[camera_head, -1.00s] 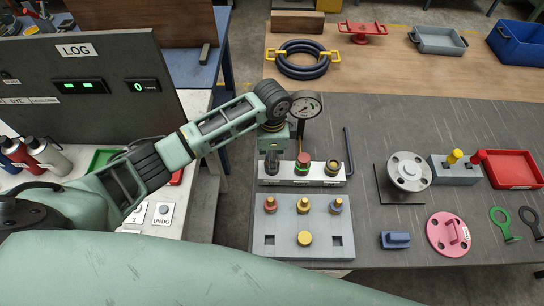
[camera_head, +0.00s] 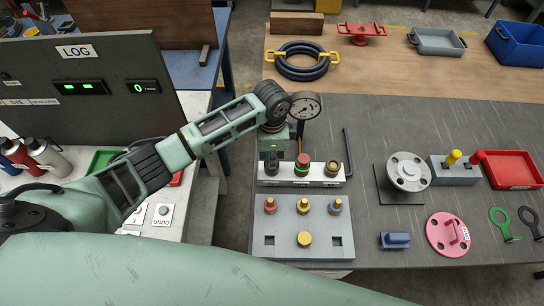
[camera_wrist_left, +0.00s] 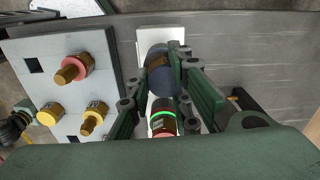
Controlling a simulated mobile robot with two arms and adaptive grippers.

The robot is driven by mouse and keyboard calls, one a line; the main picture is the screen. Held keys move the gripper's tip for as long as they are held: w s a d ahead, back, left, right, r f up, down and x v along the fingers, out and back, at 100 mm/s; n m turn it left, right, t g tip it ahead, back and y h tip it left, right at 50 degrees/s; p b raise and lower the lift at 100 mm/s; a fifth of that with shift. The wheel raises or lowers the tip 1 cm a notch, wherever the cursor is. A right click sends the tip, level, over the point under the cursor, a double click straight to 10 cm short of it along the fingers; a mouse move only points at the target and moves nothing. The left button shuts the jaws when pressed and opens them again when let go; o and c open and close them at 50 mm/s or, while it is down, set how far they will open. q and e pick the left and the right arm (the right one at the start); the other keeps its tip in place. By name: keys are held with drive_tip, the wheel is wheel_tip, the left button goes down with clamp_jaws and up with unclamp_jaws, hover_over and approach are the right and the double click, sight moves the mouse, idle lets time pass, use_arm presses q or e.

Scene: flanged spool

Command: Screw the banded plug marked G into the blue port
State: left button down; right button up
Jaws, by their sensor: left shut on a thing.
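My left gripper (camera_wrist_left: 163,88) points down over the left end of a white rack (camera_head: 290,181). In the left wrist view it is closed around a dark blue-grey round piece (camera_wrist_left: 161,76) with a brown part on it; I cannot tell plug from port there, and no letter G is readable. Beside it on the rack stands a red-banded dark cylinder with a lit green ring (camera_head: 302,163), also in the left wrist view (camera_wrist_left: 163,122). A brass-topped dark cylinder (camera_head: 333,168) stands at the rack's right end. My right gripper is not in view.
A grey board (camera_head: 287,222) in front of the rack holds plugs with red (camera_head: 270,206), yellow (camera_head: 303,205) and blue (camera_head: 336,207) collars, plus a yellow knob (camera_head: 304,239). A grey flange (camera_head: 408,171) stands to the right.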

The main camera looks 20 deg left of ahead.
use_arm(q)
drive_tip(key=m, duration=0.3)
drive_tip(key=shift+w+a+r, duration=0.2)
drive_tip(key=shift+w+a, duration=0.05)
drive_tip(key=shift+w, duration=0.1)
drive_tip(key=c, duration=2)
unclamp_jaws()
drive_tip(key=shift+m, duration=0.4)
drive_tip(key=o, duration=0.5)
drive_tip(key=shift+w+f, duration=0.1)
drive_tip(key=shift+f, duration=0.1)
drive_tip(key=shift+r, duration=0.25)
wheel_tip(320, 180, up, 12)
drive_tip(key=shift+f, duration=0.25)
